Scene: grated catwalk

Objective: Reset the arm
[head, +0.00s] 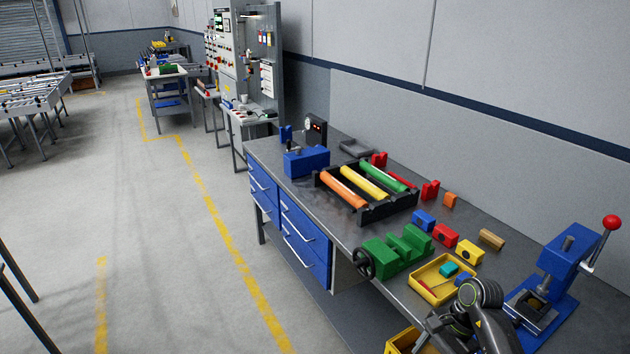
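One dark grey arm of mine, apparently the right one, rises from the bottom edge at the lower right of the head view, in front of the workbench (338,226). It is bent, with a rounded joint at the top and darker parts beside it on the left. I see no gripper fingers on it. My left arm and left gripper are not in view.
On the bench are a black rack (372,211) with orange, yellow and green rollers, a green vise (398,252), a yellow tray (428,288), small coloured blocks and a blue press (560,262) with a red knob (612,222). Floor left of the bench is open.

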